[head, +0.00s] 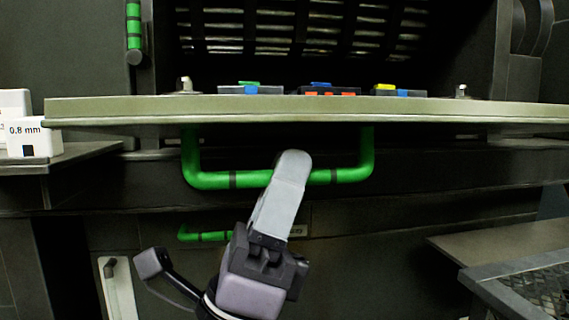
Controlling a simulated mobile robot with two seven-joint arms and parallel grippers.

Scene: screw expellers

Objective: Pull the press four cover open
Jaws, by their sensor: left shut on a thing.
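The press cover (150,109) shows as a pale, nearly horizontal panel seen edge-on across the middle of the head view. A green U-shaped handle (213,180) with dark bands hangs below its front edge. My left gripper (291,165) comes up from below and is shut on the handle's crossbar, right of its middle. The gripper hides the part of the bar it grips. Above the cover is a dark opening with slotted bars (300,28). My right gripper is not in view.
Small blocks with green, blue and yellow tops (398,91) sit along the panel. A white box marked 0.8 mm (34,140) stands on a left ledge (70,158). A second green handle (205,237) is lower down. A mesh tray (535,292) is at lower right.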

